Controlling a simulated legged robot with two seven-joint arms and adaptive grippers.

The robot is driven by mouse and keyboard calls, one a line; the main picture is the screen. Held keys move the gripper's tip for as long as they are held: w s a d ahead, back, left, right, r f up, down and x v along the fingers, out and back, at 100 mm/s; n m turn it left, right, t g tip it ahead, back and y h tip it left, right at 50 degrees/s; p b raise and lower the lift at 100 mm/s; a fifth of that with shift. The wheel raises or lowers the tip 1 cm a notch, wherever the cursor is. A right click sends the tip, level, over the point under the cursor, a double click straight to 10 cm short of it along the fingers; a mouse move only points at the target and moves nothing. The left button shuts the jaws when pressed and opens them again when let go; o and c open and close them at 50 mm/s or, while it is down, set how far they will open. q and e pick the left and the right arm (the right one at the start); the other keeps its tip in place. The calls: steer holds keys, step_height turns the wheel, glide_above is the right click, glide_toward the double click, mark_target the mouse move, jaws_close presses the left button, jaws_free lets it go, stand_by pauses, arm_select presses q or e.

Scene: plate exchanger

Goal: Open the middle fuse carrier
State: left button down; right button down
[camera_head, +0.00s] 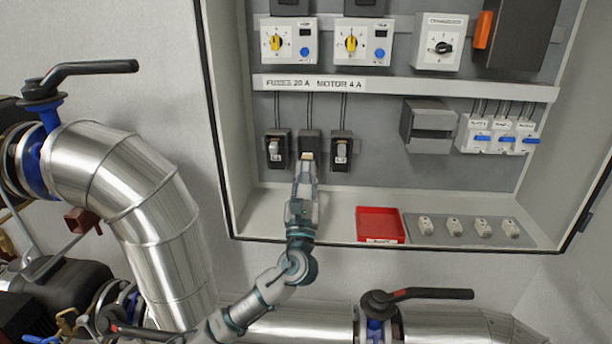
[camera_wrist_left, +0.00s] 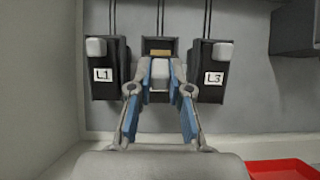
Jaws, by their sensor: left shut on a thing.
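Three black fuse carriers sit in a row on the cabinet's back panel. The left one (camera_head: 277,149) is marked L1 in the left wrist view (camera_wrist_left: 105,70). The right one (camera_head: 341,151) is marked L3 in the left wrist view (camera_wrist_left: 213,75). The middle fuse carrier (camera_head: 311,142) also shows in the left wrist view (camera_wrist_left: 160,46), with a tan strip near its top. My left gripper (camera_head: 307,164) reaches up to it and is shut on its light grey handle, seen between the fingers (camera_wrist_left: 160,72). The fingers hide the carrier's lower part. My right gripper is not in view.
A red tray (camera_head: 380,225) and a grey holder with several fuses (camera_head: 468,229) stand on the cabinet floor. A grey box (camera_head: 428,124) and blue-lever breakers (camera_head: 498,135) are to the right. Metal pipes (camera_head: 130,190) lie outside, left and below.

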arm_select(q)
steer(key=shift+d+f, duration=0.1)
steer(key=shift+f, duration=0.1)
steer(key=c, duration=1.1)
jaws_free()
steer(key=shift+r, duration=0.1)
steer(key=v, duration=1.2)
